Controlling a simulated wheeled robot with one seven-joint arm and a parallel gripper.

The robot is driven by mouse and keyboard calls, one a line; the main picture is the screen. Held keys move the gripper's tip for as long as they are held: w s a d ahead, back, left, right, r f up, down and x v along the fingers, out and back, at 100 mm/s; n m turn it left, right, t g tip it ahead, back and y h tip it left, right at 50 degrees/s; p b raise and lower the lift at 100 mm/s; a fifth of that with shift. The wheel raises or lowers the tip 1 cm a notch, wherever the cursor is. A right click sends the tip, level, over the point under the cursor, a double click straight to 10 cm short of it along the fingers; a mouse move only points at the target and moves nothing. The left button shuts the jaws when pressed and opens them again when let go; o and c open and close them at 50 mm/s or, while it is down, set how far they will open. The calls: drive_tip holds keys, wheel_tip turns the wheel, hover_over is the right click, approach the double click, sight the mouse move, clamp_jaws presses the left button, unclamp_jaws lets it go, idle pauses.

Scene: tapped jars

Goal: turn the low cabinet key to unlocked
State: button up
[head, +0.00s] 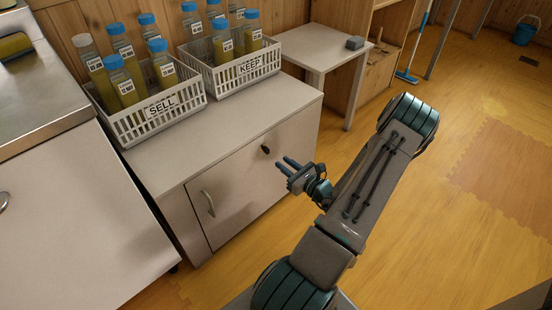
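The low cabinet (248,180) is a grey-white box with a flat top and a front door with a curved metal handle (208,203) on its left side. A small dark key or lock (265,149) sits near the door's upper right; its turn angle is too small to tell. My gripper (286,163) is in front of the door, slightly right of and below the key in the picture. Its two blue fingers point toward the door and show a gap between them. Nothing shows between them. I cannot tell the exact distance from the fingertips to the key.
A small side table (325,47) with a grey block (355,42) stands behind right. A steel-topped unit (75,200) is at left. The wooden floor at right is clear.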

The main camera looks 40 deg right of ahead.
sight(269, 152)
drive_tip(key=shift+w+a+b, duration=0.15)
drive_tip(key=shift+w+b, duration=0.3)
drive_tip(key=shift+w, duration=1.1)
drive_tip(key=shift+w+a+b, duration=0.1)
drive_tip(key=shift+w+b, duration=0.3)
drive_tip(key=shift+w, duration=1.15)
